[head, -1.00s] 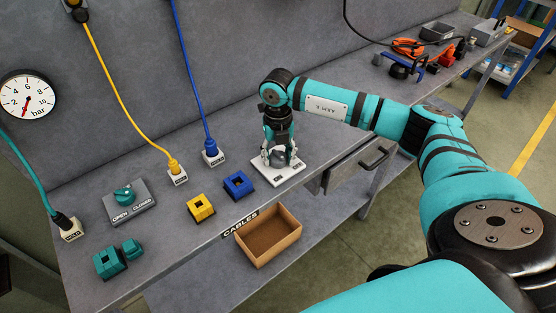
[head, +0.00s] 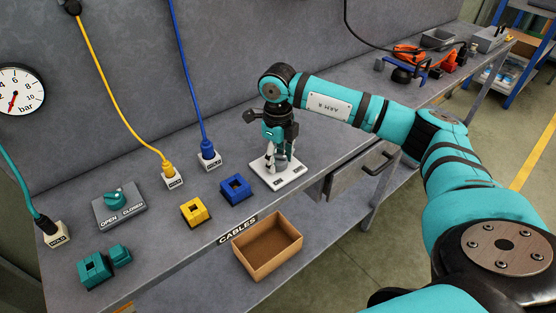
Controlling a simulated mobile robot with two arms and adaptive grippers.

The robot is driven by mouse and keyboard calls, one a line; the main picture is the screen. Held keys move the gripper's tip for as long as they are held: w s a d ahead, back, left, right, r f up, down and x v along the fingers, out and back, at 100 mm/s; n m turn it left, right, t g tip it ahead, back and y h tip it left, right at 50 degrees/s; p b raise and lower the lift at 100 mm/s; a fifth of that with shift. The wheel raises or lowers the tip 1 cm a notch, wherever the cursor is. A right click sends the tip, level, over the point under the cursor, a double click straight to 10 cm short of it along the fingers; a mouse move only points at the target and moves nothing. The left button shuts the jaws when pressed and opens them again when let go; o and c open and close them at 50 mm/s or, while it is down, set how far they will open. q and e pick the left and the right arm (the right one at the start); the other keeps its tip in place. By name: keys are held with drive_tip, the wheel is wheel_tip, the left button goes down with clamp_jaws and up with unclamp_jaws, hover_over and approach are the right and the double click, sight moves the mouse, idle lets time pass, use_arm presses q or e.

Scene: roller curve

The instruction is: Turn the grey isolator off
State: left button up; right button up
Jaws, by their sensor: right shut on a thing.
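The isolator's pale base plate (head: 296,173) lies on the grey bench, with small dark labels along its front edge. My right gripper (head: 279,162) points straight down over the plate and is shut on the isolator's grey knob. The fingers and wrist hide most of the knob, so I cannot read which way it points. My left gripper is not in view.
A teal knob (head: 115,198) marked OPEN and CLOSED sits on a grey plate at left. Blue (head: 237,190), yellow (head: 195,212) and teal (head: 95,270) sockets line the front. Cable plugs in HOLD blocks stand behind.

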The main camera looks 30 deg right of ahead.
sight(278, 155)
drive_tip(key=shift+n, duration=0.3)
drive_tip(key=o, duration=1.2)
drive_tip(key=shift+c, duration=0.2)
wheel_tip(278, 155, up, 12)
